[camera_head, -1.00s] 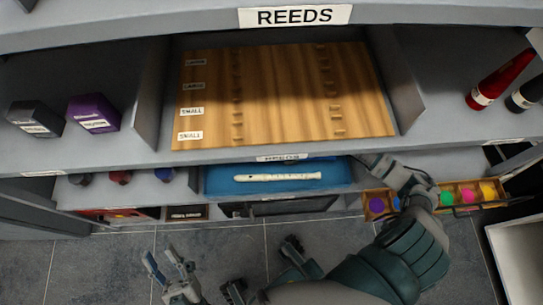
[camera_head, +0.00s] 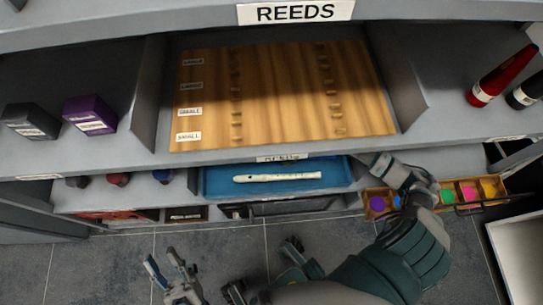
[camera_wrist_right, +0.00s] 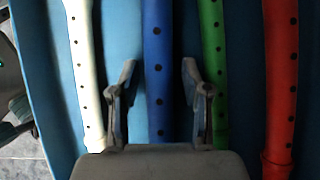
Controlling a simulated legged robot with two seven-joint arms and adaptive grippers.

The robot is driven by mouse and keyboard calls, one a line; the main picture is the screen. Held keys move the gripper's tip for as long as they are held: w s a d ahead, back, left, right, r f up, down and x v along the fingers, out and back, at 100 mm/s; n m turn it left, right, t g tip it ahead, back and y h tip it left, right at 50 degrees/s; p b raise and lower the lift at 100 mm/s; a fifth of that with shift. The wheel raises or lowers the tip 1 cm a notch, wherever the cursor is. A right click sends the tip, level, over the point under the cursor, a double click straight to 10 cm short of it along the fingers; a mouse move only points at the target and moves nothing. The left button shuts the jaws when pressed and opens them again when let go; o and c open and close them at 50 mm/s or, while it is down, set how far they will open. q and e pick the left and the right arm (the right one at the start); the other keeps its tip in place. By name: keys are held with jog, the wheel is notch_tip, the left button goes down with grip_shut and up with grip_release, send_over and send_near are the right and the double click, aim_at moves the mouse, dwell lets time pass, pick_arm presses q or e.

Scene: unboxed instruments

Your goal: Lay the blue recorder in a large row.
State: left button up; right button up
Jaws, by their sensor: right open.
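The blue recorder (camera_wrist_right: 157,60) lies in a blue tray between the two fingers of my right gripper (camera_wrist_right: 159,82), which is open, with a gap on both sides. In the head view the blue tray (camera_head: 215,186) sits under the shelf with a white recorder (camera_head: 277,177) showing; the shelf edge hides the rest and my right fingers. The wooden board (camera_head: 285,95) on the shelf above has rows of pegs, two labelled LARGE (camera_head: 191,86) at the back and two labelled SMALL in front. My left gripper (camera_head: 164,265) is open and empty, low over the floor.
In the wrist view a white recorder (camera_wrist_right: 85,75) lies left of the blue one; green (camera_wrist_right: 213,65) and red (camera_wrist_right: 280,80) recorders lie right. Grey dividers flank the board. A wooden box of coloured items (camera_head: 465,193) stands beside my right arm. The board's rows are empty.

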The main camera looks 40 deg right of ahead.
grip_shut()
pick_arm(q)
jog(key=shift+s+r+h+p, duration=0.1)
jog(key=shift+r+h+p, duration=0.2)
jog(key=shift+r+p, duration=0.3)
pick_arm(e)
jog(key=shift+r, duration=0.75)
jog(key=shift+r+p, duration=1.3)
jog(key=shift+r, duration=0.95)
pick_arm(q)
jog(key=r, duration=0.4)
jog(key=shift+s+r, duration=0.2)
pick_arm(e)
jog(key=shift+f, duration=0.15)
